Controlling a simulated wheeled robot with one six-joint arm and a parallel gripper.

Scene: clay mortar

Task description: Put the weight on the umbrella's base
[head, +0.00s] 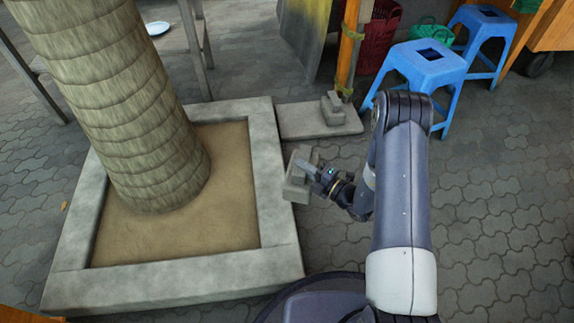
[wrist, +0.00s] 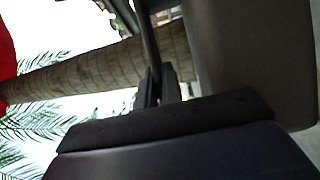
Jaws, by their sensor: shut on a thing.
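My gripper (head: 314,172) is shut on a grey stepped weight (head: 297,187), holding it beside the right rim of the tree planter. The umbrella's base (head: 296,119) is a flat grey slab on the paving, beyond and slightly right of the held weight. Another similar grey block (head: 333,109) rests on its right part, by the foot of an orange pole (head: 347,50). The pole's top is out of view. In the wrist view, dark gripper parts (wrist: 158,88) show, and a large grey surface at the right, which I cannot identify for sure.
The square stone planter (head: 262,165) with a thick palm trunk (head: 120,110) fills the left. Two blue stools (head: 425,65) and a red basket (head: 378,30) stand right of the pole. The left part of the slab is bare. Open paving lies at the right.

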